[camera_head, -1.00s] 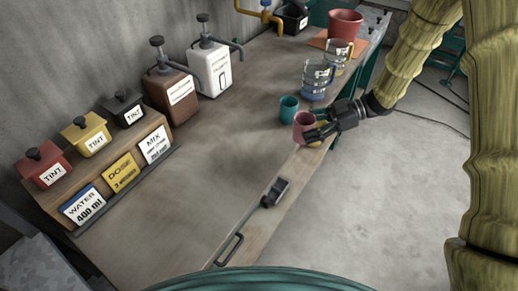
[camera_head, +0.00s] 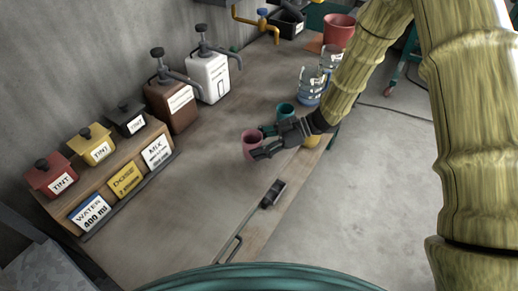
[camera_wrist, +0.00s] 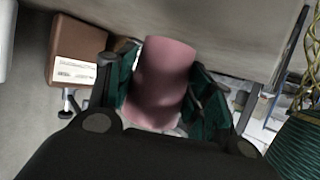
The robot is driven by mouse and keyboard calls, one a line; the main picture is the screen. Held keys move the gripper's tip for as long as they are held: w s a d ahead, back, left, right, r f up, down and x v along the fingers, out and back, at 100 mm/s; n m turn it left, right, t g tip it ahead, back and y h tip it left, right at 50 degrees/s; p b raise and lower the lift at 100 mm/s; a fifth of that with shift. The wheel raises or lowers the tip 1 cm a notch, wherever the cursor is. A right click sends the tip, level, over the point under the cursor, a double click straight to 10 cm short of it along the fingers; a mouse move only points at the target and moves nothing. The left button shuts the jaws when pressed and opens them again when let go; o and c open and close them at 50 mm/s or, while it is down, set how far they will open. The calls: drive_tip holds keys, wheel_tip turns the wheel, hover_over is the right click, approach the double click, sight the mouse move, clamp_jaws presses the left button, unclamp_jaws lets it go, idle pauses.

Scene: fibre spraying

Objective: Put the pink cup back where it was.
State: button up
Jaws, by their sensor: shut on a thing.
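The pink cup (camera_head: 251,142) is held in my gripper (camera_head: 262,143), over the middle of the workbench in the head view. I cannot tell whether its base touches the bench. In the wrist view the pink cup (camera_wrist: 164,80) sits between the two fingers of my gripper (camera_wrist: 162,92), which press on its sides. A teal cup (camera_head: 286,111) stands just behind my gripper, partly hidden by it. A yellow cup (camera_head: 311,141) shows in part beside my gripper, near the bench's right edge.
A measuring jug (camera_head: 311,88) stands behind my arm, with a red bucket (camera_head: 338,31) farther back. Brown (camera_head: 172,103) and white (camera_head: 209,76) pump containers line the wall. A dark-headed tool (camera_head: 273,193) lies near the front edge. The bench left of the cup is clear.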

drive_tip(key=shift+d+f+p, duration=0.1)
drive_tip(key=shift+f+p, duration=0.5)
drive_tip(key=shift+f, duration=1)
drive_tip(key=shift+f, duration=0.2)
drive_tip(key=o, duration=1.2)
drive_tip(key=shift+c, duration=0.2)
drive_tip(key=shift+r, duration=0.1)
drive_tip(key=shift+r, duration=0.15)
drive_tip(key=b+v, duration=0.3)
drive_tip(key=v, duration=0.9)
